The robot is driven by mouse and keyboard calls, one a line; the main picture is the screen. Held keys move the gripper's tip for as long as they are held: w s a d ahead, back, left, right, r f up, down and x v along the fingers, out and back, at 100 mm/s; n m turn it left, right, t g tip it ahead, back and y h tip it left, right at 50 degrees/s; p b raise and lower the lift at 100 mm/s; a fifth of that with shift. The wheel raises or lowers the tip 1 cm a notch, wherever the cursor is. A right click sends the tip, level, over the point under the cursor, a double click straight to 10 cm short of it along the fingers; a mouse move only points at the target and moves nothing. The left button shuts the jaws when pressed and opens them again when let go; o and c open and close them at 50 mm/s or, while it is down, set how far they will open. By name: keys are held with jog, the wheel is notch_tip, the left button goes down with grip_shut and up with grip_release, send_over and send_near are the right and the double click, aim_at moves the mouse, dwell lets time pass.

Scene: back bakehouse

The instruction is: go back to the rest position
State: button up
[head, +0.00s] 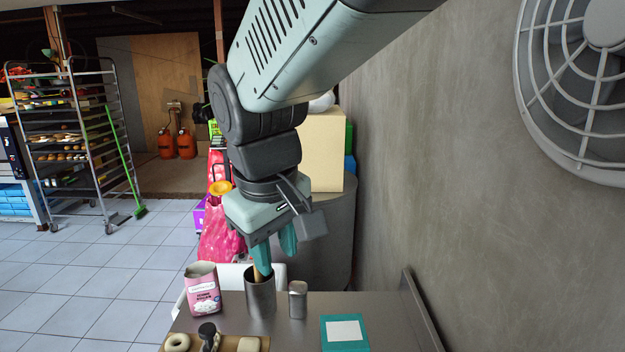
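My gripper (275,252) hangs pointing down over the far side of the metal table (240,317). Its two teal fingers show a gap between them, and I see nothing held in the gap. Just below the left finger, a wooden handle (257,273) sticks up out of a dark metal canister (261,299) standing on the table. The finger overlaps the top of the handle in this view, so I cannot tell whether they touch.
A pink bag (203,291) stands left of the canister; a small metal tin (298,301) stands right. A teal-and-white pad (344,332) and a wooden board (230,343) with pastry-like items lie in front. A grey wall (440,170) with a fan (590,80) bounds the right.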

jog(key=s+d+r+m+t, duration=0.2)
jog(key=s+d+m, duration=0.6)
jog(key=s+d, duration=0.4)
jog(key=d+r, duration=0.1)
jog(key=d, duration=0.3)
jog(key=shift+s+d+m+t, duration=0.15)
jog(key=shift+s+m+t, duration=0.15)
